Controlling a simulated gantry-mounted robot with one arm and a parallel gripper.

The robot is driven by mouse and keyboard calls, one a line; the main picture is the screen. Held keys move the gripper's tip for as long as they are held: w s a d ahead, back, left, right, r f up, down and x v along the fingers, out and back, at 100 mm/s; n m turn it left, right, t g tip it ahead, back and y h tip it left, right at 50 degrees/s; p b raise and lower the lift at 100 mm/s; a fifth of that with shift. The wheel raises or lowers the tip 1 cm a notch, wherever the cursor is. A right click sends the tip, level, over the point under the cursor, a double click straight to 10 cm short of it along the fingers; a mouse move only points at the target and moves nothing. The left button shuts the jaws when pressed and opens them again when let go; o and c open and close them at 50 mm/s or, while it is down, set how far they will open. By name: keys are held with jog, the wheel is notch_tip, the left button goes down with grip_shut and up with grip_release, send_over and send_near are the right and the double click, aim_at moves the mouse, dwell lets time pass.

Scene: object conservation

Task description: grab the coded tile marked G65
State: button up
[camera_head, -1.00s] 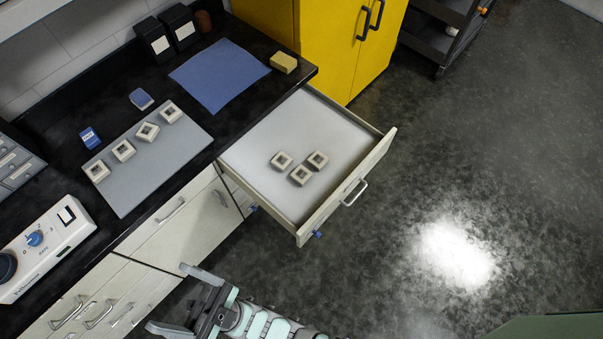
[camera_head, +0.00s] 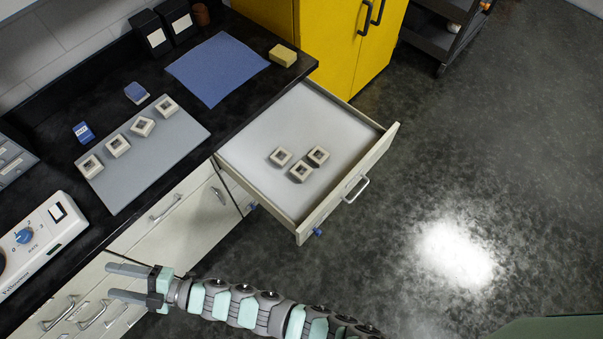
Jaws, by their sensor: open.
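Several square cream tiles with dark centres are in view, and their codes are too small to read, so I cannot tell which is G65. On the grey mat (camera_head: 165,148) on the counter lies a row of them: a near-left tile (camera_head: 90,166), a second tile (camera_head: 118,146), a third tile (camera_head: 143,127) and a far tile (camera_head: 167,106). In the open drawer (camera_head: 255,130) lie a left tile (camera_head: 281,156), a right tile (camera_head: 318,155) and a front tile (camera_head: 299,172). My gripper (camera_head: 117,282) is open and empty, in front of the cabinet fronts, apart from all tiles.
A blue cloth (camera_head: 218,70), a yellow sponge (camera_head: 283,55), a blue-and-white block (camera_head: 137,92), a small blue box (camera_head: 84,132) and a white device (camera_head: 40,240) are on the black counter. The open drawer juts out over the floor. Floor at the right is clear.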

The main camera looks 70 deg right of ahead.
jog(key=w+d+f+n+g+h+b, duration=0.1)
jog(key=w+d+f+g+h, duration=0.15)
jog(key=f, duration=0.35)
jog(key=w+d+f+n+g+h+b, duration=0.1)
jog(key=d+f, duration=0.2)
jog(key=f, duration=0.3)
jog(key=d+f+n+g+h+b, duration=0.2)
jog(key=d+f+g+h, duration=0.45)
jog(key=d, duration=0.75)
jog(key=m+g+h+b, duration=0.35)
jog(key=g+h, duration=0.55)
jog(key=g, duration=0.5)
send_near(299, 172)
jog(key=shift+n, duration=0.35)
jog(key=x, duration=0.2)
jog(key=b+x, duration=0.1)
jog(key=x, duration=0.2)
jog(key=shift+s+a+f, duration=0.1)
jog(key=shift+s, duration=0.25)
jog(key=x, duration=0.1)
jog(key=b+x, duration=0.1)
jog(key=x, duration=0.2)
jog(key=shift+w+d+f, duration=0.1)
jog(key=shift+w+d, duration=0.1)
jog(key=shift+d, duration=0.2)
jog(key=c, duration=1.3)
